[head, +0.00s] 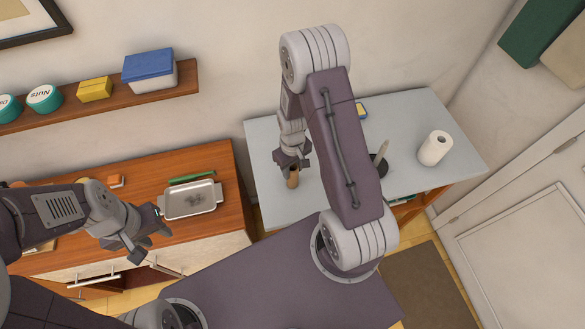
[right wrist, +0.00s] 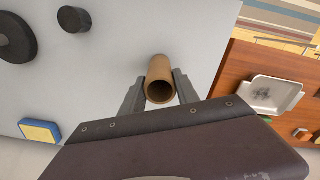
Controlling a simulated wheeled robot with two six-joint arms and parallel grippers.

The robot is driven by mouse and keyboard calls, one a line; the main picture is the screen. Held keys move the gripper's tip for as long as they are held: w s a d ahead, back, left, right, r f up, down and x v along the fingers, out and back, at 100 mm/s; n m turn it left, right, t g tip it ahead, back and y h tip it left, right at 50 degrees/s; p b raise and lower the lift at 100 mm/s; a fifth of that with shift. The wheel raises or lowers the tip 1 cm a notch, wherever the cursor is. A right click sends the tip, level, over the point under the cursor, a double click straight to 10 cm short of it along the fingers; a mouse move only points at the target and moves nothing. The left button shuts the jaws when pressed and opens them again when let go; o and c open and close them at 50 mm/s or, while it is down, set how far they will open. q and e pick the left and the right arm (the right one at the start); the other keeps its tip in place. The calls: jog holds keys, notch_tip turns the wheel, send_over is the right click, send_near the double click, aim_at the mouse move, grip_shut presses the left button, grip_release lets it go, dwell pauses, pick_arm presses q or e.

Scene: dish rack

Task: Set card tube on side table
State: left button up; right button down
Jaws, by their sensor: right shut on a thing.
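The brown card tube (head: 293,179) is upright over the grey side table (head: 265,140), near its left front part. My right gripper (head: 291,160) is shut on the tube's upper part. In the right wrist view the tube (right wrist: 160,68) shows its open end between the two fingers of the gripper (right wrist: 160,92), with the grey table top (right wrist: 110,70) behind it. Whether its lower end touches the table I cannot tell. My left gripper (head: 151,245) is open and empty, in front of the metal tray on the wooden cabinet.
A paper roll (head: 435,148) stands at the side table's right. A dark round item (head: 379,164) and a blue-yellow sponge (head: 361,111) are also on it. The wooden cabinet (head: 160,165) with a metal tray (head: 192,200) stands at left. The table around the tube is clear.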

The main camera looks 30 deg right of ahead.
jog(key=c, duration=0.8)
grip_release()
jog(key=shift+r, duration=0.35)
notch_tip(320, 180, up, 8)
jog(key=shift+r+b, duration=0.15)
jog(key=shift+b, duration=0.55)
grip_shut()
dwell(0.3)
